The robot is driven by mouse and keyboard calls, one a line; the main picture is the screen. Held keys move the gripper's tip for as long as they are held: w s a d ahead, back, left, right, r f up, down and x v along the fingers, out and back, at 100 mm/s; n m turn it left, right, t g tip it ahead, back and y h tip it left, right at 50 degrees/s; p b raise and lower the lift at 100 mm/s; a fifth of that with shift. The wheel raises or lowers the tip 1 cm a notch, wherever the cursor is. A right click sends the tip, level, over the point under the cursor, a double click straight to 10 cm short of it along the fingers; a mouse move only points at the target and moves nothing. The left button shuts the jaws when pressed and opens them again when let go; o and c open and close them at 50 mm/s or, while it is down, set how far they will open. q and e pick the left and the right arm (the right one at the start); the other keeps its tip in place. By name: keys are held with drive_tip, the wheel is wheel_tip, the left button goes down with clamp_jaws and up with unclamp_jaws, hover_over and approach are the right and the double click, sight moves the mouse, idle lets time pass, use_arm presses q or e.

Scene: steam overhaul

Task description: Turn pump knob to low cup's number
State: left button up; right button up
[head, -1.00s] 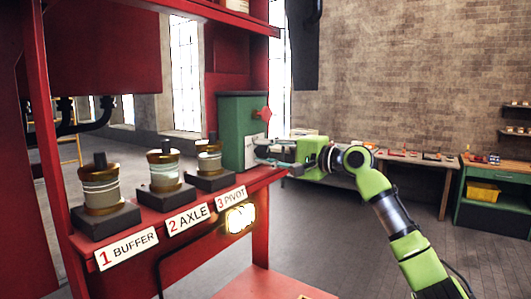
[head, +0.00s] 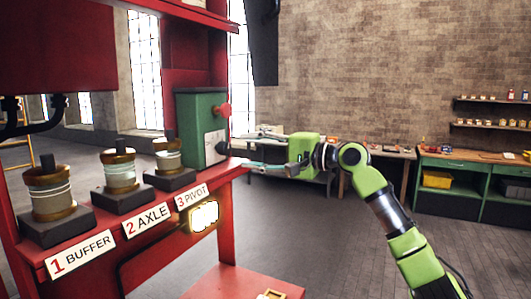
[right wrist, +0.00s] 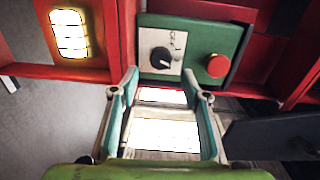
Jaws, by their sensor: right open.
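The green pump box (head: 203,128) stands at the right end of the red shelf. Three glass cups with brass rims stand on dark blocks: 1 BUFFER (head: 50,193), 2 AXLE (head: 118,172), 3 PIVOT (head: 168,155). Pale bands show in the glass, but I cannot tell which is low. My right gripper (head: 247,150) is open and empty, apart from the knob, its fingers either side of it in the right wrist view (right wrist: 160,84). My left gripper is not in view.
A red button (right wrist: 217,66) is beside the knob on the box. A lit lamp (head: 204,217) hangs below the shelf. A red surface (head: 235,284) lies low in front. Benches line the far wall. The floor right of the shelf is clear.

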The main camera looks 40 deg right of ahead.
drive_tip(key=v, duration=0.4)
drive_tip(key=shift+s, duration=0.1)
idle(0.7)
